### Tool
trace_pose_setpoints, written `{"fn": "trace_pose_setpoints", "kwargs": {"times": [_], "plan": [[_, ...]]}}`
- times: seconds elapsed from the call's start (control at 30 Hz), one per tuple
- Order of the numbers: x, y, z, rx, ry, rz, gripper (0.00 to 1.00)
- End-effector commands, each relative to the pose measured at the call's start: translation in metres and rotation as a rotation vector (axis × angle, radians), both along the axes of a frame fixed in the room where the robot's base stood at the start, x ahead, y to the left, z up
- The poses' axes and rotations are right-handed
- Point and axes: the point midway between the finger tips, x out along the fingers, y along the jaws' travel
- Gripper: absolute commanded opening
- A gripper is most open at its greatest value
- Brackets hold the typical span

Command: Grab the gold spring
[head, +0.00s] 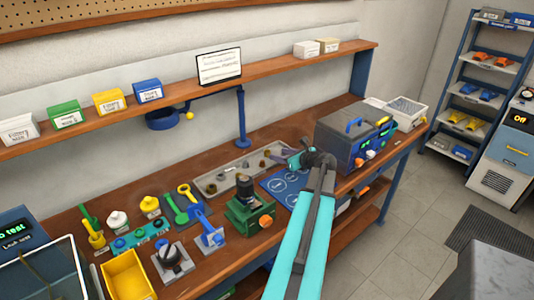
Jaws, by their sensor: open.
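A grey parts tray (205,180) lies on the workbench, left of my gripper. Several small brownish and grey parts sit in it, too small to tell which, if any, is the gold spring. My gripper (283,155) is at the end of my turquoise and grey arm, over the right end of the tray, and looks empty. It is small in this view and turned away, so its height above the tray and any contact cannot be told. The arm and gripper hide a bit of the bench behind them.
A grey toolbox-like unit (345,140) stands close right of my gripper. A green vise-like fixture (250,215) holding a dark part stands in front of the tray. A blue mat with circles (274,184) lies beside it. Hand tools and a yellow bin (128,275) crowd the left.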

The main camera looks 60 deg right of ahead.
Motion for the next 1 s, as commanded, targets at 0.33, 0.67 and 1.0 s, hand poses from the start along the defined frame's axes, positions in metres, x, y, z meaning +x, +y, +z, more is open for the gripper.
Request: {"fn": "trace_pose_setpoints", "kwargs": {"times": [0.33,0.67,1.0], "plan": [[0.023,-0.007,-0.009,0.001,-0.001,0.001,0.45],[0.024,-0.007,-0.009,0.0,-0.001,0.001,0.45],[0.047,-0.014,-0.018,0.001,0.0,0.003,0.45]]}}
